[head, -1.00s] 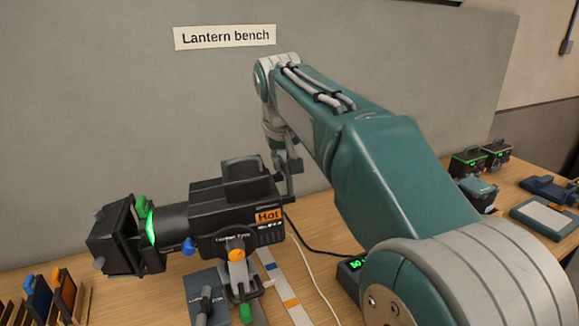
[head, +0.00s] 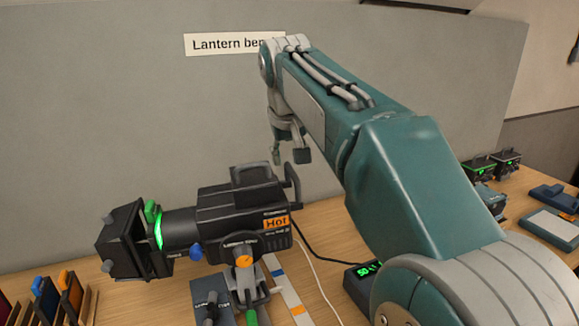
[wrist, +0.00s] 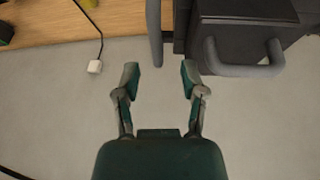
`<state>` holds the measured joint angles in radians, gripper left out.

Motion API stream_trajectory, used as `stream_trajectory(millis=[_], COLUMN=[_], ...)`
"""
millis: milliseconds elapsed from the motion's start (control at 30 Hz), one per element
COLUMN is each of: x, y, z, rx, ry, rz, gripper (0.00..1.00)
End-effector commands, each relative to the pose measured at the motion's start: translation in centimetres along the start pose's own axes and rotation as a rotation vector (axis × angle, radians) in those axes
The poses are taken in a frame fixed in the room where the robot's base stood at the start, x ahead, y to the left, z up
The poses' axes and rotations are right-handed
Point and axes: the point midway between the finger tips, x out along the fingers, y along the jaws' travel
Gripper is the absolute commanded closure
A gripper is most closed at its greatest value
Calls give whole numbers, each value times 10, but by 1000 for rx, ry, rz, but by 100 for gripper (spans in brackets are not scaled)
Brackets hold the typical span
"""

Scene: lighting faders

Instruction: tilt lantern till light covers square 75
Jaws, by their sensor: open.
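The black lantern (head: 240,208) stands on the bench with its lens end to the left, showing a green glow, and an orange "Hot" label on its side. An orange knob (head: 243,261) sits at its yoke. A grey bar handle (head: 293,186) is at its rear end. My gripper (head: 290,156) is open and empty above and behind that rear end, apart from it. In the wrist view my gripper (wrist: 160,78) has nothing between its fingers, and the lantern's dark body (wrist: 255,30) and grey handle (wrist: 248,69) lie beyond and right. Square 75 is not visible.
A small box with a green display (head: 368,272) sits right of the lantern, partly behind my arm. Coloured slides (head: 70,291) stand in a rack at front left. A grey wall panel (head: 100,110) rises behind. Cables cross the bench.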

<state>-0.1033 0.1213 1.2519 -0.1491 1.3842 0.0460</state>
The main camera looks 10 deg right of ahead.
Motion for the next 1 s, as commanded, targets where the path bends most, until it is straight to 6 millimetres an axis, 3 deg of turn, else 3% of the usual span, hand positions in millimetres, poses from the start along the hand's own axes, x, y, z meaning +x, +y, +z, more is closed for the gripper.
stream_trajectory(millis=[200, 400, 833, 1000], x=[-46, -71, -76, -75], y=[-1, -2, -2, 2], z=[-1, -1, 1, 18], rx=[0, -1, -1, 0], ry=[3, -1, -2, 5], rz=[0, 0, 0, -8], gripper=[46, 46, 46, 46])
